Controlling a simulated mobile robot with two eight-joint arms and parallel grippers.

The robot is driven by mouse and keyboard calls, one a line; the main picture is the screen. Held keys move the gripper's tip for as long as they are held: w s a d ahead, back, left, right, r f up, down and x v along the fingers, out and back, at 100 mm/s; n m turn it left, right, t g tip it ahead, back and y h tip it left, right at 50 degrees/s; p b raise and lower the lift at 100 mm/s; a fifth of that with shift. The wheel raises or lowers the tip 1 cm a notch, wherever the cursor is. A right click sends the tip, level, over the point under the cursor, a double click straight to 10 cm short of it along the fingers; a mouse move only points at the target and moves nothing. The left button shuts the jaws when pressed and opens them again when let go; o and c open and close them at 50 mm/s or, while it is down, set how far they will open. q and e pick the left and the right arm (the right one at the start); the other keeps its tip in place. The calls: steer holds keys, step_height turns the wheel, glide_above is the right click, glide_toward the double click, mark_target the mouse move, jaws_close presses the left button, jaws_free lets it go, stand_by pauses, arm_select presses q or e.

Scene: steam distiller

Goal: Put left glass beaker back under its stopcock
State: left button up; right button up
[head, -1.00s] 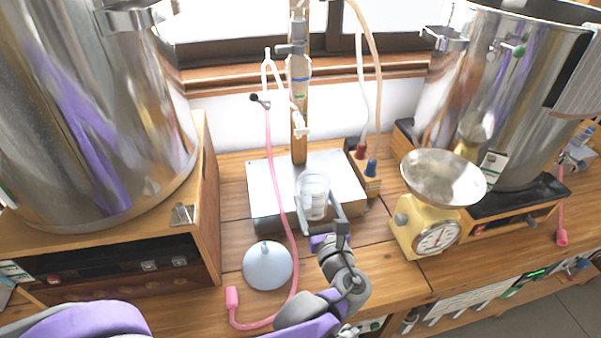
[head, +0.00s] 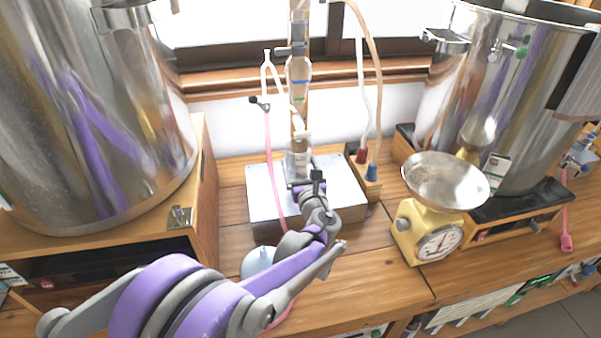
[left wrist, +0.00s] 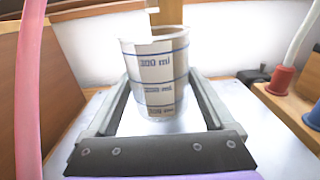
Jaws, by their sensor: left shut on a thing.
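The clear glass beaker (left wrist: 160,75), with blue volume marks, stands upright between the two fingers of my left gripper (left wrist: 160,100) in the left wrist view. The gripper is shut on it. In the head view the beaker (head: 298,163) is above the back part of the metal platform (head: 345,197), directly below the stopcock (head: 299,130) on the glass column. My left gripper (head: 308,180) partly hides it there. I cannot tell whether the beaker's base touches the platform. The stopcock's lower tip shows at the beaker's mouth in the left wrist view (left wrist: 152,18). My right gripper is not in view.
A pink hose (head: 269,150) runs close on the left of the platform. A wooden block with red and blue fittings (head: 370,185) stands on its right. A yellow scale (head: 428,238) with a metal pan is further right. Large steel vessels stand on both sides.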

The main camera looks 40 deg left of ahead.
arm_select(q)
steer(key=shift+f, duration=1.05)
steer(key=shift+f+b, duration=0.2)
steer(key=shift+b, duration=0.1)
steer(key=o, duration=1.4)
steer(key=shift+r, duration=0.1)
steer(key=shift+d+r, duration=0.1)
steer(key=shift+r, duration=0.1)
steer(key=p+v, duration=0.1)
steer(key=v, duration=1.1)
